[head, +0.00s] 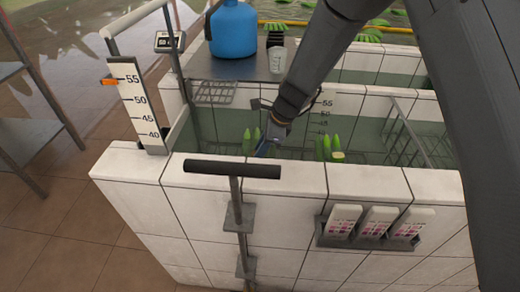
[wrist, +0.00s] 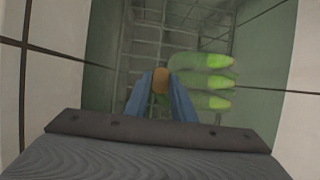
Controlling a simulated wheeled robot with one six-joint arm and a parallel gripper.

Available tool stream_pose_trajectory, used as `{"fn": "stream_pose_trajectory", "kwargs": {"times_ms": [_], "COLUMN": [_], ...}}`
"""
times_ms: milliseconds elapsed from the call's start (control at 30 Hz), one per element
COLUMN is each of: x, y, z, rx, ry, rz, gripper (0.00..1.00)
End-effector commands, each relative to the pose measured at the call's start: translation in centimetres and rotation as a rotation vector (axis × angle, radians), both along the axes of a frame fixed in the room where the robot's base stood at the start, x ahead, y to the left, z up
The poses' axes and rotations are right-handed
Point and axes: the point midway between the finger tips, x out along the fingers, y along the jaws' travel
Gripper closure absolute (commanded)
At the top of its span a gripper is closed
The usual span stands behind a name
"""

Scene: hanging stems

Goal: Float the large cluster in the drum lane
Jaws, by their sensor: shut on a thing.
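My gripper (head: 266,148) reaches down inside the white-tiled tank (head: 240,172), near its front wall. In the wrist view its blue fingers (wrist: 161,84) are shut on a brown stub, which I take to be the crown of a green banana cluster (wrist: 205,82). Several banana tips point right beside the fingers; the fingers hide part of the cluster. In the head view, green banana tips (head: 247,141) stand just left of the gripper. More green bananas (head: 326,148) with a pale cut end lie to its right. I cannot tell which is the large cluster, or whether it floats.
A wire rack (head: 425,135) stands in the tank to the right. A black T-handle (head: 232,169) rises over the front wall, with test-card holders (head: 375,223) beside it. A depth gauge (head: 138,103) is at the left corner. A blue jug (head: 233,30) stands on the back shelf.

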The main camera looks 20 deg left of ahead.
Motion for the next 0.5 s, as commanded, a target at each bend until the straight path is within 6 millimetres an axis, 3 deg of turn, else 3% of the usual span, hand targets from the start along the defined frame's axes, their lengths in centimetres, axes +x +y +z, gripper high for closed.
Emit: {"fn": "stream_pose_trajectory", "kwargs": {"times_ms": [500], "x": [-0.01], "y": [0.0], "z": [-0.85], "rx": [0.0], "ry": [0.0], "rz": [0.0], "gripper": [1.0]}}
